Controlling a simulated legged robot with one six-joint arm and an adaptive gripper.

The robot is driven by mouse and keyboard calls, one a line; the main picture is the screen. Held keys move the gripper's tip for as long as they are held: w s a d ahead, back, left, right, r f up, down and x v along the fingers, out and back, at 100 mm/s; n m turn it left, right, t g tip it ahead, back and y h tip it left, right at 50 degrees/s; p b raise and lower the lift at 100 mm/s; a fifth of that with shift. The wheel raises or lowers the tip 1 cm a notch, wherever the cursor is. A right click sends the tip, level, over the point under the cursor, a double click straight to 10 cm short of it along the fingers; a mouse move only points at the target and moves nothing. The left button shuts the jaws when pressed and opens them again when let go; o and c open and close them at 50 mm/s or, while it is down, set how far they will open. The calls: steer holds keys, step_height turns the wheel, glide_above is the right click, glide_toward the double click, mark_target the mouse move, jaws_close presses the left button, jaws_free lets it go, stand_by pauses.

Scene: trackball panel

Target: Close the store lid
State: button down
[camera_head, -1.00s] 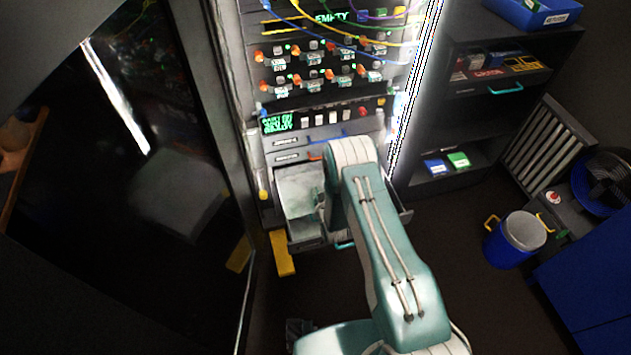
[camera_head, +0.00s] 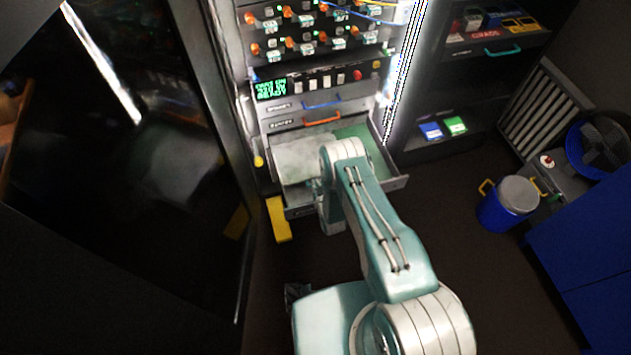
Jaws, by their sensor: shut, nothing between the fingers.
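An open drawer (camera_head: 398,184) sticks out from the lower part of the rack. Its left part shows a pale greyish panel (camera_head: 301,160), and its right part shows a green inside (camera_head: 360,136). The pale panel may be the store lid; I cannot tell for sure, nor how far it is open. My arm's elbow stands in front of the drawer and hides its middle. The lower part of my arm goes down behind this elbow, and my gripper is hidden, so its contact with the drawer or panel cannot be seen.
Above the drawer are shut drawers with a blue handle (camera_head: 322,105) and an orange handle (camera_head: 322,121), under a display (camera_head: 270,89). A yellow block (camera_head: 278,219) stands at lower left. A blue bucket with a pale lid (camera_head: 507,205) stands on the right. Dark floor lies between.

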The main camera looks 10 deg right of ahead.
stand_by(0.4)
steer(key=v, duration=1.2)
steer(key=w+r+g, duration=0.2)
steer(key=w+r, duration=1)
steer(key=r, duration=0.4)
step_height(320, 180, up, 19)
steer(key=d+m+g+h, duration=0.1)
steer(key=d+g+h, duration=0.1)
steer(key=d, duration=0.1)
steer(key=s+d+r+g, duration=0.2)
steer(key=s+d+r, duration=0.1)
steer(key=s+r, duration=1.15)
steer(key=s+r+g, duration=0.1)
steer(key=s+r, duration=0.2)
steer(key=s, duration=0.6)
steer(key=s+r+m+g, duration=0.1)
steer(key=s+r, duration=0.3)
steer(key=s, duration=0.5)
steer(key=shift+d+g+h, duration=0.3)
steer(key=shift+d+h, duration=0.1)
